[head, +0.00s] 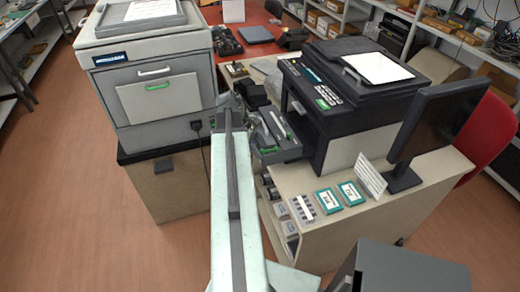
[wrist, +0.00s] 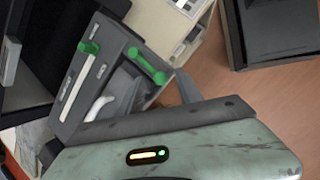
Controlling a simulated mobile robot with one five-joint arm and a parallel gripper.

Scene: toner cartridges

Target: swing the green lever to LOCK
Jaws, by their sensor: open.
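The green lever (wrist: 148,66) is a short bar with rounded ends on a dark grey tray (wrist: 122,42) in the wrist view; it lies slantwise. A smaller green knob (wrist: 90,47) sits to its left, above a white strip. In the head view the tray (head: 287,152) sticks out from the black printer (head: 345,90), with green on its front end (head: 268,150). My gripper (wrist: 156,86) is open, its two grey fingers pointing at the tray. The lever's lower end shows near and between the fingertips; I cannot tell whether they touch. No LOCK mark is readable.
A large grey printer (head: 150,75) stands left on a cabinet. Open floor (head: 60,180) lies at left.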

